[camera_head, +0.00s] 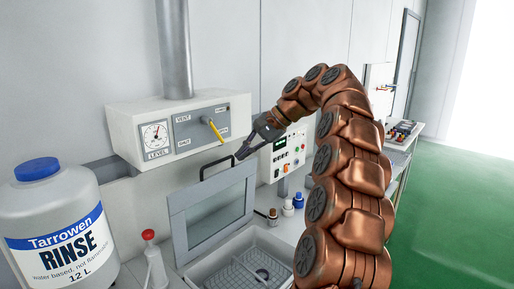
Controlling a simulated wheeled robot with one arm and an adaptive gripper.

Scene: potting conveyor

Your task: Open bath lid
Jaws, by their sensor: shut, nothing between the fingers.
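The bath lid (179,233) is a grey framed panel with a window, and it stands raised at the back of the bath. A black bar handle (216,159) is at its top edge. The bath (213,273) below is uncovered, and a rack-like insert and a small dark ring show inside it. My gripper (243,152) is shut and empty, close to the right end of the handle and the lid's upper right corner. I cannot tell whether it touches them.
A large Tarrowen Rinse jug (62,215) and a red-capped bottle (152,262) stand at left. A vent box (124,139) with a gauge and yellow-tipped lever hangs above the lid. A control panel (289,152) and small bottles (287,208) are to the right. Green floor is clear.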

